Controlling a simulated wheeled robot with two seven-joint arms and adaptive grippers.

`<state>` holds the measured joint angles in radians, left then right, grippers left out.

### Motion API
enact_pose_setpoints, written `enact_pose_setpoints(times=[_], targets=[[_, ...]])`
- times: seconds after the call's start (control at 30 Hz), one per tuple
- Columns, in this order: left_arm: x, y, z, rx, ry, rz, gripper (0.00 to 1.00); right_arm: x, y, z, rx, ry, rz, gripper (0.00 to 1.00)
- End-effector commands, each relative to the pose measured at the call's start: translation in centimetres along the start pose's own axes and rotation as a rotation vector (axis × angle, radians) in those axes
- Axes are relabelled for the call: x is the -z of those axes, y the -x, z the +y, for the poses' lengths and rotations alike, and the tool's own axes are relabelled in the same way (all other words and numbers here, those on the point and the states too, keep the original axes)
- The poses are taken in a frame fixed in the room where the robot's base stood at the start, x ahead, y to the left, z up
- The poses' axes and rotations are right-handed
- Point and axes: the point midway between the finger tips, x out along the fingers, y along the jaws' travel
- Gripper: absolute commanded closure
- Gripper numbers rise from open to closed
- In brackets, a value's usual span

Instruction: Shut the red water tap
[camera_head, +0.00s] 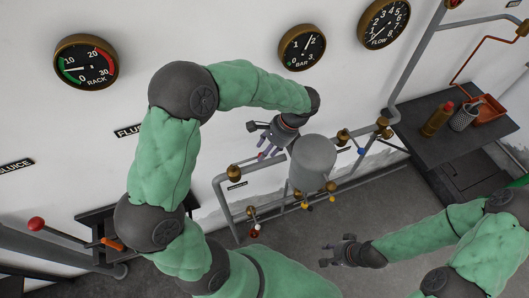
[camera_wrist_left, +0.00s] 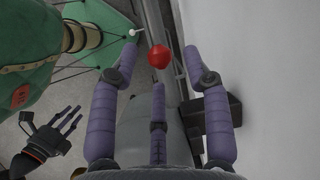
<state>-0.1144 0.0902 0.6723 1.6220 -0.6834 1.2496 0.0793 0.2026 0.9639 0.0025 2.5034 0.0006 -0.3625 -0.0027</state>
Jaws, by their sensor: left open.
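A tap with a small red handle (camera_head: 254,233) hangs low on the left end of the grey pipework (camera_head: 222,190) in the head view. My left gripper (camera_head: 257,140) is open and empty, above and a little right of that tap, beside the grey tank (camera_head: 313,163). In the left wrist view a red round knob (camera_wrist_left: 159,56) shows between the spread fingertips, apart from them. I cannot tell whether it is the tap's handle. My right gripper (camera_head: 324,254) is open and empty over the floor at lower right; it also shows in the left wrist view (camera_wrist_left: 55,128).
Yellow-handled taps (camera_head: 331,198) hang below the tank, with a blue-handled one (camera_head: 361,152) to the right. A lever with a red ball (camera_head: 36,223) stands at far left. A dark bench (camera_head: 415,112) with containers stands at right. The wall behind carries gauges.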

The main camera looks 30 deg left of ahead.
Motion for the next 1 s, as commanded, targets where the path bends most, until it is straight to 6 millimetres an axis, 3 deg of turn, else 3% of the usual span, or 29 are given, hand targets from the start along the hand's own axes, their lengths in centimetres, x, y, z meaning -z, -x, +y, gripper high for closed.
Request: enact_pose_setpoints(times=[0.2, 0.5, 0.67, 1.0], targets=[[0.0, -1.6, 0.0, -0.001, 0.000, 0.000, 0.52, 0.0, -0.2, 0.1, 0.000, 0.000, 0.000, 0.60], [0.0, -1.7, 0.0, 0.000, 0.000, 0.000, 0.52, 0.0, -0.2, 0.1, 0.000, 0.000, 0.000, 0.60], [0.0, -1.7, 0.0, 0.000, 0.000, 0.000, 0.97, 0.0, -0.2, 0.1, 0.000, 0.000, 0.000, 0.60], [-0.1, -1.6, 0.2, 0.005, -0.013, 0.003, 1.00, 0.0, -0.2, 0.1, 0.000, 0.000, 0.000, 0.60]])
